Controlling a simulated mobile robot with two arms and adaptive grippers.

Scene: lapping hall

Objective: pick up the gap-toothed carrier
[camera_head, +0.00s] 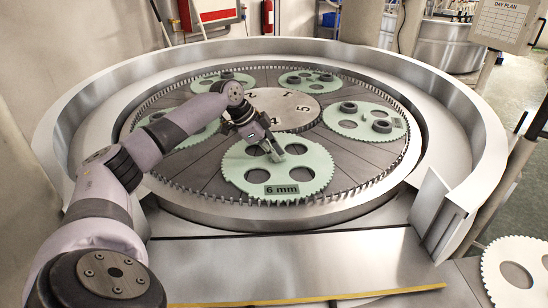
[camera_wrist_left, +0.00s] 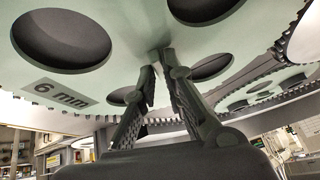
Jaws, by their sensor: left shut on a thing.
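A pale green toothed carrier (camera_head: 236,172) with a "6 mm" label lies at the front of the round lapping machine. Its round holes show dark, with no rings in them. It fills the upper part of the left wrist view (camera_wrist_left: 130,25). My left gripper (camera_head: 276,154) reaches down onto the web between its holes. In the left wrist view, the fingertips (camera_wrist_left: 165,58) meet at the web, shut on this carrier. I cannot make out a gap in its teeth. Whether it is clear of the plate is not plain. My right gripper is not in view.
Other green carriers (camera_head: 345,126) with dark rings sit around the numbered centre disc (camera_head: 300,113). A toothed ring and a raised metal rim (camera_head: 462,118) enclose them. A pale toothed carrier (camera_head: 497,262) lies at the lower right. The front metal shelf (camera_head: 300,265) is bare.

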